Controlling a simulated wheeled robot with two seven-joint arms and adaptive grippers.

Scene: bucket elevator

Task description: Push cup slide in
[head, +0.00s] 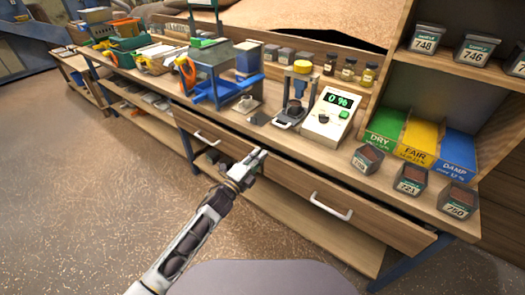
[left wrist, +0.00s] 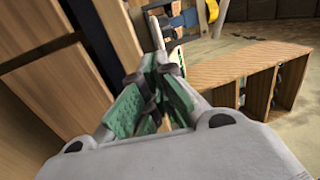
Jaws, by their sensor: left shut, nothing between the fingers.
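My left gripper (head: 257,156) is shut and empty, in front of the bench edge near the drawers. Its green-padded fingers also show in the left wrist view (left wrist: 152,92). The cup slide (head: 284,124) appears to be the low piece with a loop-shaped front end, sticking out toward the bench's front edge. It sits at the foot of a small stand (head: 297,92) with a yellow top. The gripper is below and left of it in the head view, apart from it. The slide cannot be made out in the left wrist view. My right gripper is out of view.
A white meter (head: 326,118) reading 0 % stands right of the stand. A blue-framed device (head: 212,75) stands to the left. Sample boxes (head: 411,179) sit at the right. Drawer handles (head: 330,206) stick out from the bench front. The floor before the bench is clear.

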